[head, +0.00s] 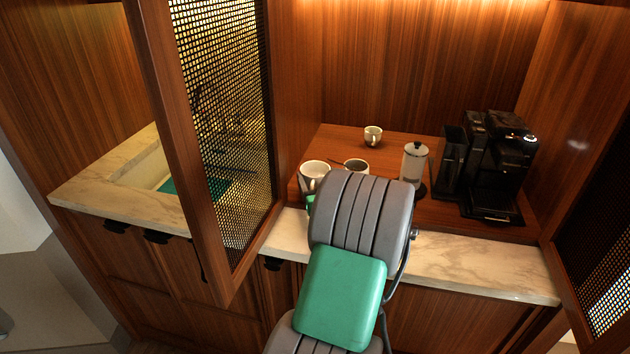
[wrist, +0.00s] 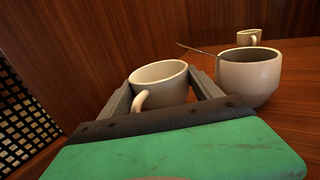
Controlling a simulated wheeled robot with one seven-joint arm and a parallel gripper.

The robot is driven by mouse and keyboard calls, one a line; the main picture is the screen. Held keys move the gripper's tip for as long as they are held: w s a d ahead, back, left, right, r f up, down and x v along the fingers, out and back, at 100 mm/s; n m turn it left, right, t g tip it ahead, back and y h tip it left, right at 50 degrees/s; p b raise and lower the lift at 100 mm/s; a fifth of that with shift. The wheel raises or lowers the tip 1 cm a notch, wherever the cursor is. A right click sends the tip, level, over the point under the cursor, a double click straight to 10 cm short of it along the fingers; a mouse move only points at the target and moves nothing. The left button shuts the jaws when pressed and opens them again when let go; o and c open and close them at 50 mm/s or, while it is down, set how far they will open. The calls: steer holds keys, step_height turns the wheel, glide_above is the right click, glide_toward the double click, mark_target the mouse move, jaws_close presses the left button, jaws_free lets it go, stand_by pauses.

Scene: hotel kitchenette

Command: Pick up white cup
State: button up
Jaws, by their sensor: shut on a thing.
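A white cup (wrist: 165,88) is between the two fingers of my gripper (wrist: 163,92) in the wrist view, with its handle toward the camera. My gripper is shut on it. In the head view this white cup (head: 314,174) shows at the left of the wooden counter, just above my arm. My arm hides the gripper's fingers there. Whether the cup touches the counter cannot be told. A second white cup (wrist: 249,79) with a thin spoon stands to the right, close to the right finger. A third, smaller white cup (wrist: 249,38) stands farther back.
A French press (head: 414,165) and a black coffee machine (head: 492,165) stand to the right on the wooden counter (head: 330,143). An open mesh door (head: 225,120) stands at the left, and another (head: 600,235) at the right. A sink lies beyond the left door.

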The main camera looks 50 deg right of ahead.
steer(key=c, duration=0.6)
steer(key=shift+r, duration=0.1)
